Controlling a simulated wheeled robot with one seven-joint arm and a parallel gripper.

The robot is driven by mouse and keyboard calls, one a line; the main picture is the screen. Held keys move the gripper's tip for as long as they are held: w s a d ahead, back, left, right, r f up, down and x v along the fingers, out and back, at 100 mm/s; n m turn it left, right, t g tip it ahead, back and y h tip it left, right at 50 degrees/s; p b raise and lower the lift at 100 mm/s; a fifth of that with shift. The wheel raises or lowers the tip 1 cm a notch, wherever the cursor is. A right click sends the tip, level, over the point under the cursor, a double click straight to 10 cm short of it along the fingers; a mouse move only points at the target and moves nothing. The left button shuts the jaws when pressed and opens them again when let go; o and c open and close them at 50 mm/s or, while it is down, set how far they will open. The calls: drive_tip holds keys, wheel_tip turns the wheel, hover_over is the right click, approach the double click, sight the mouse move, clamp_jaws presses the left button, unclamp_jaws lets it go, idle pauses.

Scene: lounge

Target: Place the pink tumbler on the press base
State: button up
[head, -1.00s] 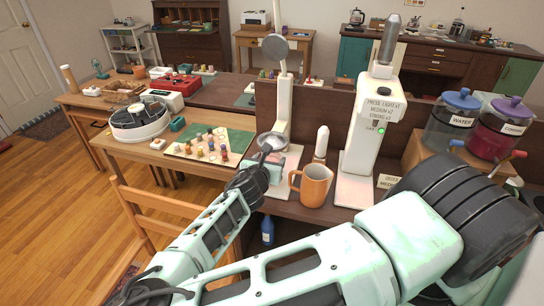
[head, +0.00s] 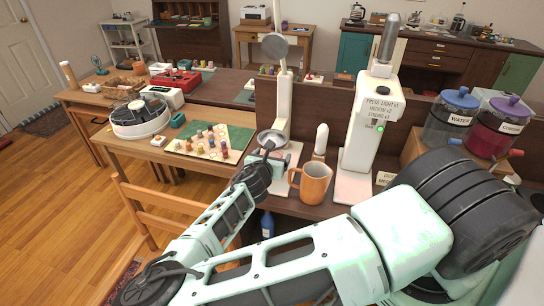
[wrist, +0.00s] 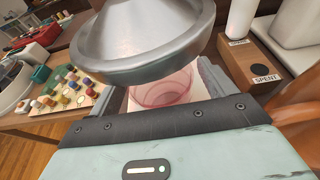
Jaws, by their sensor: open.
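The pink tumbler (wrist: 165,90) is see-through and stands under a metal funnel bowl (wrist: 145,45) in the wrist view. My gripper (wrist: 167,86) is open, with one finger on each side of the tumbler; I cannot tell whether they touch it. In the head view my gripper (head: 272,160) is low under the funnel bowl (head: 271,139) of the left stand, and the tumbler cannot be made out. The press (head: 369,125), a white column lettered "PRESS", stands to the right. Its white base (head: 353,188) looks empty where it shows.
An orange mug (head: 311,183) stands between my gripper and the press base. A wooden block labelled "SPENT" (wrist: 262,70) is right of my gripper. A board of small pegs (head: 209,143) lies left.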

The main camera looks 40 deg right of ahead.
drive_tip(key=shift+r, duration=0.15)
drive_tip(key=shift+s+a, duration=0.1)
drive_tip(key=shift+a, duration=0.15)
drive_tip(key=b+v, duration=0.3)
drive_tip(key=v, duration=0.8)
drive_tip(key=s+f+m+g+y, duration=0.2)
drive_tip(key=s+f+m+g, duration=0.45)
drive_tip(key=s, duration=0.35)
drive_tip(key=s+a+m+g+y, duration=0.4)
drive_tip(key=s+a, duration=0.3)
drive_tip(key=s+a+r+m+y, duration=0.2)
drive_tip(key=a+r, duration=0.1)
drive_tip(key=r, duration=0.4)
drive_tip(key=s+a+r+m+t+y, duration=0.1)
drive_tip(key=s+a+r+m+y, duration=0.1)
drive_tip(key=r, duration=0.6)
drive_tip(key=s+a+r+m+y, duration=0.2)
drive_tip(key=s+a+r+m, duration=0.1)
drive_tip(key=a+r, duration=0.2)
drive_tip(key=shift+a+r, duration=0.3)
drive_tip(key=shift+r, duration=0.9)
drive_tip(key=shift+t, duration=0.25)
